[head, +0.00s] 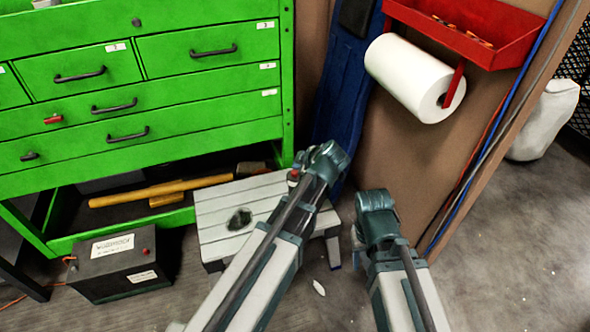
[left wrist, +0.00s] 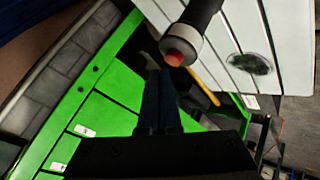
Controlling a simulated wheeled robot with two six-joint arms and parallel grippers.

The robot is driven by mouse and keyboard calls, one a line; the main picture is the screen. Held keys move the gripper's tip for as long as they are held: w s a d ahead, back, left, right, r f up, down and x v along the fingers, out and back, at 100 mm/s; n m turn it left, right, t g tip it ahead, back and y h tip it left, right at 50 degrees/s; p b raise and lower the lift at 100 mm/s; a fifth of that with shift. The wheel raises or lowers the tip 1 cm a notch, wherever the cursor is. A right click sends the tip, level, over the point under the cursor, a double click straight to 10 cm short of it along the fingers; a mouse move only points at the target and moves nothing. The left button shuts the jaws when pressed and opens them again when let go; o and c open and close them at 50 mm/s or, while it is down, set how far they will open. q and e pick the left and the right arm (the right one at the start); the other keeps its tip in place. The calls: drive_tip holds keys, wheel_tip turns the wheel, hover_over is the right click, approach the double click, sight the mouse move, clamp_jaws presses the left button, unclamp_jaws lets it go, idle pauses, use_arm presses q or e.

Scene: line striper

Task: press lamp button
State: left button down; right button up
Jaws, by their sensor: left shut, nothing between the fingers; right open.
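The lamp (left wrist: 196,27) shows in the left wrist view as a dark cylinder with a red button (left wrist: 181,52) on its near end. In the head view a small red spot (head: 293,176) beside my left arm looks like the same button; my arm hides most of the lamp. My left gripper (left wrist: 160,72) is shut and empty, its fingertips close to the button, just left of and below it in the left wrist view. I cannot tell whether they touch. My right arm is in the head view, but its gripper fingers do not show.
A grey slatted stool (head: 215,205) stands by a green drawer cabinet (head: 190,90). A hammer (head: 160,190) lies on the cabinet's low shelf, and a black battery box (head: 115,262) is on the floor. A paper roll (head: 412,78) hangs below a red tray (head: 475,35) at right.

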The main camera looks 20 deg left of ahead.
sight(298, 177)
use_arm(q)
drive_tip(key=shift+r, duration=0.3)
wheel_tip(298, 177, up, 6)
drive_tip(key=p, duration=0.6)
drive_tip(key=shift+s+f, duration=0.1)
idle(0.4)
drive_tip(key=s+d+f+m+g+h, duration=0.3)
drive_tip(key=s+d+m, duration=0.3)
drive_tip(key=s+m, duration=0.55)
drive_tip(key=s+d+f+m+g+h, duration=0.2)
drive_tip(key=s+d+f+m+g, duration=0.3)
drive_tip(key=s+m, duration=0.65)
wheel_tip(298, 177, up, 32)
drive_tip(key=d+n+t+p, duration=0.1)
drive_tip(key=p, duration=3)
drive_tip(key=shift+s+r, duration=0.15)
drive_tip(key=shift+r, duration=0.1)
drive_tip(key=shift+d, duration=0.1)
